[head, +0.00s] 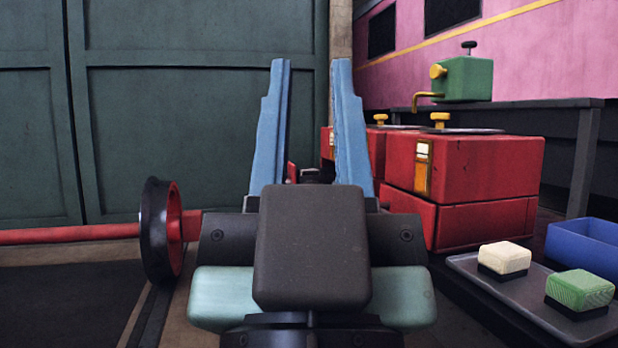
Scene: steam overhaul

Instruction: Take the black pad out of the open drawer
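My gripper (307,64) is in the middle of the head view, its two blue fingers spread apart. Nothing shows held between their upper parts. No black pad can be made out for sure. A small dark shape (312,175) shows low between the fingers, partly hidden by my gripper; I cannot tell what it is. A red cabinet (465,168) stands behind and right of my gripper. No open drawer shows clearly; the area behind the fingers and wrist is hidden.
A grey tray (545,312) at lower right holds a cream-topped block (504,258) and a green-topped block (580,289). A blue bin (590,245) is beside it. A black-rimmed wheel (161,231) on a red axle stands left. A green box (463,79) with a spout sits on the back bench.

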